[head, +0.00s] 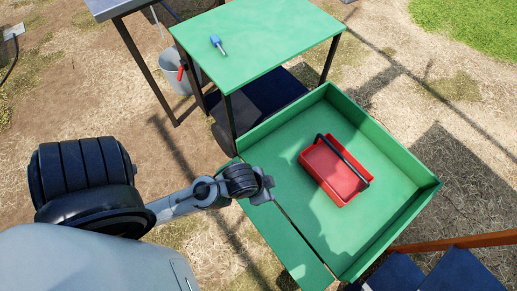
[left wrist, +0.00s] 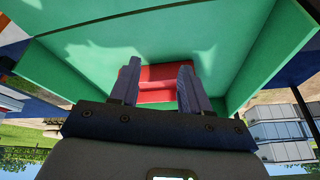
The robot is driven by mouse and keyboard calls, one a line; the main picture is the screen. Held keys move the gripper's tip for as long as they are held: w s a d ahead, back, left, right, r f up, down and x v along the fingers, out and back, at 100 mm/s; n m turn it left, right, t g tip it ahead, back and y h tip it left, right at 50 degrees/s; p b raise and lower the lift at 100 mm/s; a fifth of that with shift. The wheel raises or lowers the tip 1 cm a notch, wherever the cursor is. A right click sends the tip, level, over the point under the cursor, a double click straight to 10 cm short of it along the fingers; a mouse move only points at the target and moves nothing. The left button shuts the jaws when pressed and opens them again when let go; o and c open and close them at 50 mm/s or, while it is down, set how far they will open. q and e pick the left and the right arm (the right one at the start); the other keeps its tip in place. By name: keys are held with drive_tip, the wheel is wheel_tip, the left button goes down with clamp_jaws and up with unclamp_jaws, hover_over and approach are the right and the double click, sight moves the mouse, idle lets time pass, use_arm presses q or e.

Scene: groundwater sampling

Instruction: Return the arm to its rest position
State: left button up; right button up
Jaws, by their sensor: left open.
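My left arm reaches in from the left in the head view. Its gripper (head: 264,190) is over the near left side of the green tray-like cart (head: 430,190). In the left wrist view the two fingers of the left gripper (left wrist: 158,82) stand apart with nothing held between them. A red basket (head: 327,176) with a dark handle sits inside the green cart, to the right of the gripper and apart from it. It also shows beyond the fingers in the left wrist view (left wrist: 160,75). My right gripper is in neither view.
A green table (head: 260,45) with a blue-handled tool (head: 217,43) stands behind the cart. A grey bucket (head: 175,75) with a red-handled item is left of it. Dark blue panels (head: 455,272) lie at the lower right. Bare ground is open at the left.

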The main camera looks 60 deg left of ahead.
use_arm(q)
drive_tip(key=shift+s+a+r+n+g, duration=0.2)
drive_tip(key=shift+s+r+n, duration=0.1)
drive_tip(key=shift+s, duration=0.3)
drive_tip(key=shift+s+a+r+n+g, duration=0.1)
drive_tip(key=shift+s+r+n+g, duration=0.15)
drive_tip(key=shift+s, duration=0.3)
